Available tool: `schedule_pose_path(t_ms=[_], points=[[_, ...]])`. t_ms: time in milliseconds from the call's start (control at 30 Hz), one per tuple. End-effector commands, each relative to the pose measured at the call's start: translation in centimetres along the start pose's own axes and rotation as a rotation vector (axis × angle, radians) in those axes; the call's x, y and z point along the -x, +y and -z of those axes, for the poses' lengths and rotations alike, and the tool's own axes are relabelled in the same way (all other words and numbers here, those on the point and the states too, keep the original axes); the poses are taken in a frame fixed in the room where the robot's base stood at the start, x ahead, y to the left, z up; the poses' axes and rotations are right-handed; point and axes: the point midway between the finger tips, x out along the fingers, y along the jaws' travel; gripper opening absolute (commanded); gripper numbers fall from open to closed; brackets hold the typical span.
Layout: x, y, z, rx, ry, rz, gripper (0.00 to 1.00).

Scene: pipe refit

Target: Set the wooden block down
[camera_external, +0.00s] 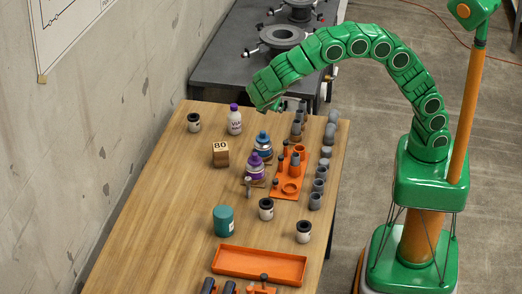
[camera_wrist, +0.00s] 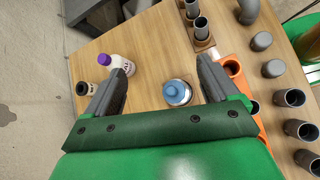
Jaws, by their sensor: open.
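The wooden block (camera_external: 220,154), marked "80", rests upright on the wooden table, left of the blue and purple bottles. I do not see it in the wrist view. My gripper (camera_external: 277,105) is above the far part of the table, behind and to the right of the block and apart from it. In the wrist view my gripper (camera_wrist: 164,66) has its two grey fingers spread wide with nothing held between them. A blue-capped bottle (camera_wrist: 177,93) stands on the table below, seen between the fingers.
A purple-capped white bottle (camera_external: 235,121) and a small dark-lidded jar (camera_external: 194,123) stand behind the block. An orange fixture (camera_external: 285,187) and several grey pipe pieces line the right side. A teal canister (camera_external: 224,221) and orange tray (camera_external: 240,263) are in front. Table left of the block is clear.

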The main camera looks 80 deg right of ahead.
Motion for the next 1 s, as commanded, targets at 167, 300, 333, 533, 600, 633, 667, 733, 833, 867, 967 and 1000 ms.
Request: schedule_pose_path(t_ms=[167,300,333,533,600,633,667,733,833,867,967,1000], points=[[-0.4,-2.7,-4.2,-0.105,0.050,0.071,0.88],[-0.8,-5.2,-6.9,-0.184,0.085,0.130,0.88],[-0.8,-5.6,-7.5,-0.204,0.093,0.141,0.88],[-1.0,-9.5,-11.0,-0.323,0.143,0.223,0.88],[-1.1,-10.8,-12.1,-0.366,0.159,0.251,0.88],[-1.1,-11.4,-12.5,-0.384,0.167,0.264,0.88],[-1.1,-12.0,-13.0,-0.401,0.174,0.275,0.88],[-1.2,-13.6,-14.0,-0.444,0.189,0.306,0.88],[-1.1,-15.6,-15.3,-0.508,0.213,0.345,0.88],[-1.1,-16.2,-15.7,-0.526,0.219,0.358,0.88],[-1.1,-18.5,-16.7,-0.587,0.238,0.402,0.88],[-1.1,-19.4,-17.2,-0.614,0.247,0.418,0.88]])
